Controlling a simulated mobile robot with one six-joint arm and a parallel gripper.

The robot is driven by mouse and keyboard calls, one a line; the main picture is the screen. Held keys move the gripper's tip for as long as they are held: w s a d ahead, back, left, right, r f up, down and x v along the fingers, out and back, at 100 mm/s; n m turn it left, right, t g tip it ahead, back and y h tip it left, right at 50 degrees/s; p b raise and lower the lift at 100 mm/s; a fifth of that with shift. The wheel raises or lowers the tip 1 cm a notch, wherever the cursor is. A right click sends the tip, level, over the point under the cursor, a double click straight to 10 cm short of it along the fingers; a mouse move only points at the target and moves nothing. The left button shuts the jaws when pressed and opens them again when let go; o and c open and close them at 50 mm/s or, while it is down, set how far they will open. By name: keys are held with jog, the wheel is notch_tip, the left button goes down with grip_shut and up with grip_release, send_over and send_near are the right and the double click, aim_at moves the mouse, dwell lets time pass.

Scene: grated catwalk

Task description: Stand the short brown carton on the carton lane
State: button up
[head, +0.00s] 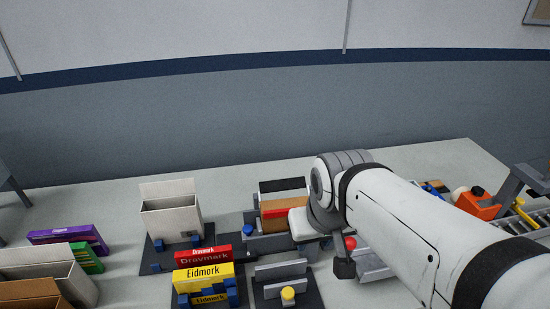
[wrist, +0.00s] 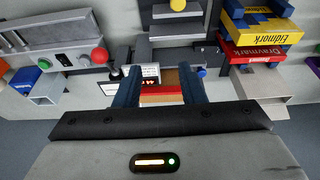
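A brown carton (head: 286,205) with a red band beside it sits in a grey holder at the middle of the table. It is partly hidden by my wrist in the head view. In the wrist view, brown and red surfaces (wrist: 172,78) show between my two dark blue fingers. My gripper (wrist: 160,72) has its fingers spread apart; I see no clear contact with the carton. The fingers are hidden in the head view. Another brown carton (head: 30,296) lies at the lower left. I cannot tell which surface is the carton lane.
A yellow Eidmark carton (head: 204,275) and a red Dravmark carton (head: 203,256) stand close together left of my arm. An open white box (head: 171,218) is behind them. Purple (head: 65,233) and green (head: 87,260) cartons lie far left. An orange block (head: 477,206) is at right. The back table edge is clear.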

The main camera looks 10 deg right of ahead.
jog(key=shift+o, duration=0.2)
jog(key=shift+o, duration=0.8)
jog(key=shift+w, duration=0.1)
jog(key=shift+o, duration=0.6)
jog(key=w+d+m+g+b, duration=0.1)
jog(key=w+m+b, duration=0.1)
jog(key=w+m, duration=0.7)
jog(key=shift+w+f+g, duration=0.35)
jog(key=shift+w+g, duration=0.05)
jog(key=shift+w, duration=0.75)
jog(key=m+g+b, duration=0.2)
jog(key=m, duration=0.7)
send_over(292, 204)
notch_tip(292, 204, down, 4)
jog(key=shift+s, duration=0.1)
jog(key=shift+f, duration=0.45)
notch_tip(292, 204, down, 7)
jog(key=shift+r+p, duration=0.1)
jog(key=shift+p, duration=0.2)
